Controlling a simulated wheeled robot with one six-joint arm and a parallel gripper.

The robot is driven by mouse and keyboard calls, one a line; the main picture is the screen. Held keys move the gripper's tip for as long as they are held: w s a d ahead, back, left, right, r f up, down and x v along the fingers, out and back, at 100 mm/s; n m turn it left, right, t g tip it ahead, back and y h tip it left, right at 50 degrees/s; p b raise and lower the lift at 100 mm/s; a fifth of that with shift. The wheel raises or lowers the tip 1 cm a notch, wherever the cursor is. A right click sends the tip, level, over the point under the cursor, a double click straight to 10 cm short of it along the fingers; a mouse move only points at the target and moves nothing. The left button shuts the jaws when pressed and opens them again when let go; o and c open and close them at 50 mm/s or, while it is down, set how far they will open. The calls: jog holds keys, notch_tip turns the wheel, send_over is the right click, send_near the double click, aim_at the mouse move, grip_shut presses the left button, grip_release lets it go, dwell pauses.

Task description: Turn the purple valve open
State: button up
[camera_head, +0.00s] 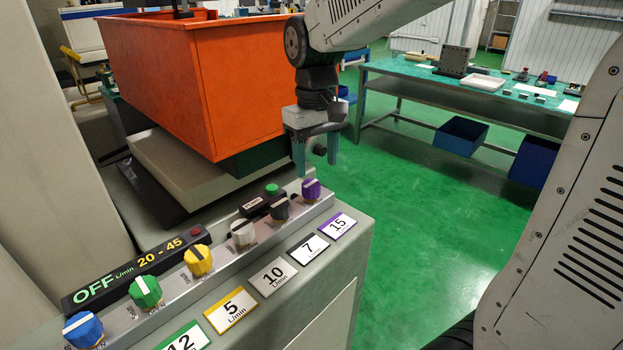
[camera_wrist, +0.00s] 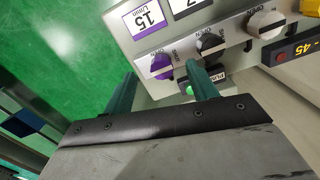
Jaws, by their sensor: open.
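The purple valve (camera_head: 311,189) is a knob with a pale pointer stripe at the far right end of the row on the grey panel, by the label "15 L/min" (camera_head: 338,226). In the wrist view the purple valve (camera_wrist: 160,66) lies beyond and between my two green fingers, apart from them. My gripper (camera_head: 316,172) is open and empty, pointing down just above and behind the purple valve. In the wrist view one finger of my gripper (camera_wrist: 163,88) overlaps the panel edge near the black knob. Exact finger clearance cannot be told.
A black knob (camera_head: 280,208), grey knob (camera_head: 243,234), yellow knob (camera_head: 198,260), green knob (camera_head: 145,291) and blue knob (camera_head: 83,329) share the row. A PUMP box with green button (camera_head: 272,189) sits close behind. The display (camera_head: 139,266) reads OFF. An orange tank (camera_head: 205,85) stands behind.

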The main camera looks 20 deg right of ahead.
aim_at(311, 184)
jog(key=shift+w+r, duration=0.3)
jog(key=shift+w, duration=0.25)
jog(key=shift+w+r, duration=0.3)
jog(key=shift+w, duration=0.2)
jog(key=shift+f+t, duration=0.1)
jog(key=shift+t, duration=0.2)
notch_tip(311, 184, down, 7)
jog(key=shift+f, duration=0.2)
jog(key=c, duration=1)
